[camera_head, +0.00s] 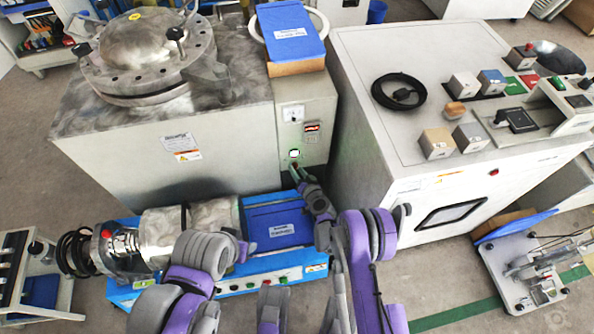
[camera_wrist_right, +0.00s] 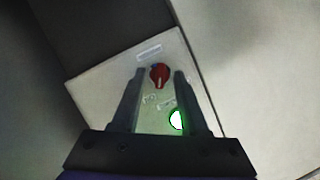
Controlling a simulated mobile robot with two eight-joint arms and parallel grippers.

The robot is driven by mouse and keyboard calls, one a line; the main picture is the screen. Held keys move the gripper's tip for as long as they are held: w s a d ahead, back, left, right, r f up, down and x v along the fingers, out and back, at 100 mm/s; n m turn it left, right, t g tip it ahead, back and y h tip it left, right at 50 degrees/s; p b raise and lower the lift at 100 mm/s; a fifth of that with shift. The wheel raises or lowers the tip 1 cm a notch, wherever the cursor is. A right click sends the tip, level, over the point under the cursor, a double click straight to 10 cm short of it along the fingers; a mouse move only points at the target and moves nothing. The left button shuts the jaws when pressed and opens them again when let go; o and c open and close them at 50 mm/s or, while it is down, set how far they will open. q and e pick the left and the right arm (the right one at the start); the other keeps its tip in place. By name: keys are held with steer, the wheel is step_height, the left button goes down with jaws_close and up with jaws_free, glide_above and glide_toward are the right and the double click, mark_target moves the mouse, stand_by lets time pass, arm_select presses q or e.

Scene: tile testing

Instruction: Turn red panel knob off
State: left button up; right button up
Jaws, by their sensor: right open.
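The red knob (camera_wrist_right: 160,76) sits on a pale panel (camera_wrist_right: 100,88) in the right wrist view, with a light pointer mark and a bit of blue beside it. My right gripper (camera_wrist_right: 160,73) is open, with one finger on each side of the knob; I cannot tell whether they touch it. In the head view, my right gripper (camera_head: 296,172) is at the lower front of the grey cabinet's panel (camera_head: 316,150), just below a lit green-rimmed indicator (camera_head: 294,153). The knob is not clear there. My left arm (camera_head: 200,255) shows at lower left, but I cannot make out its gripper.
A large metal machine (camera_head: 110,140) stands left of the panel, and a white machine (camera_head: 420,150) with several coloured blocks stands right. A blue bench unit (camera_head: 290,262) lies below the arm. The gap between the two machines is narrow.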

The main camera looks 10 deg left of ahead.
steer(key=shift+w+a+f, duration=0.1)
steer(key=shift+w+a, duration=0.1)
steer(key=shift+w, duration=0.1)
jaws_close()
